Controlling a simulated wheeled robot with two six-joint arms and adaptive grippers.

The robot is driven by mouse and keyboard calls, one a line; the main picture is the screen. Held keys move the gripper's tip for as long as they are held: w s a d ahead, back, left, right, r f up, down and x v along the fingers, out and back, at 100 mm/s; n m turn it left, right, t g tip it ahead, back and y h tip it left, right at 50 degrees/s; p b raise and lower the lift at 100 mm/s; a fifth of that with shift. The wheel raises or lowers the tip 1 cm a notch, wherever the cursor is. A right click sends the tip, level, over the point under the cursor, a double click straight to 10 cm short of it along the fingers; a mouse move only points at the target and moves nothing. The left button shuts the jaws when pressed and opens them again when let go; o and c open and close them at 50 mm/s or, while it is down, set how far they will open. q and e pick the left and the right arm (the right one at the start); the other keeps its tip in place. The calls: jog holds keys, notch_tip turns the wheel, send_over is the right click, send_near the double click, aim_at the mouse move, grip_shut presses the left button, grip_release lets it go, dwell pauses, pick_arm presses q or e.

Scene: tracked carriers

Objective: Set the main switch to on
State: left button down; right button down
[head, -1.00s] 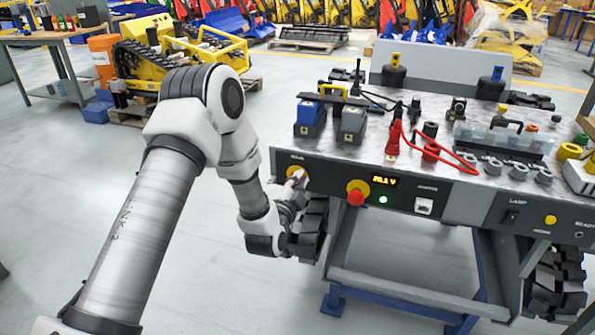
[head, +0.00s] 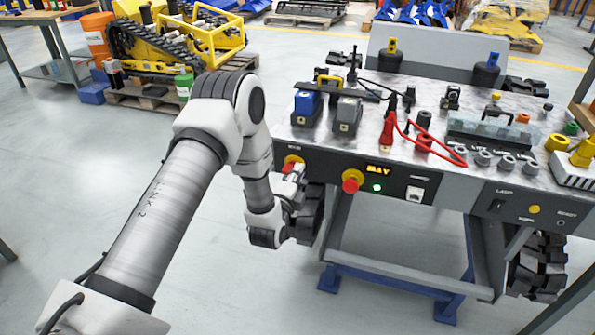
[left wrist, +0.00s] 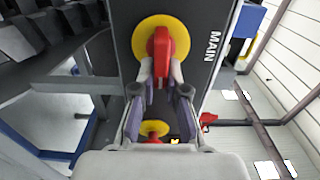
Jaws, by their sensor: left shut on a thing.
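The main switch (head: 293,159) is a yellow disc with a red handle at the left end of the bench's dark front panel. In the left wrist view, its yellow disc (left wrist: 140,42) sits beside the label MAIN. The red handle (left wrist: 162,42) lies level, along the label's line of text. My left gripper (left wrist: 161,76) is shut on the handle's near end, one finger on each side. In the head view the left gripper (head: 292,177) partly covers the switch. My right gripper is in neither view.
A red emergency button on a yellow base (head: 352,181) is right of the switch, near a lit display (head: 378,170) and a green light. A black track (head: 312,210) is close beside my left wrist. Batteries and red cables are on the bench top.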

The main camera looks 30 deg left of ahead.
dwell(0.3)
pick_arm(q)
jog(key=c, duration=1.2)
grip_release()
jog(key=v, duration=1.2)
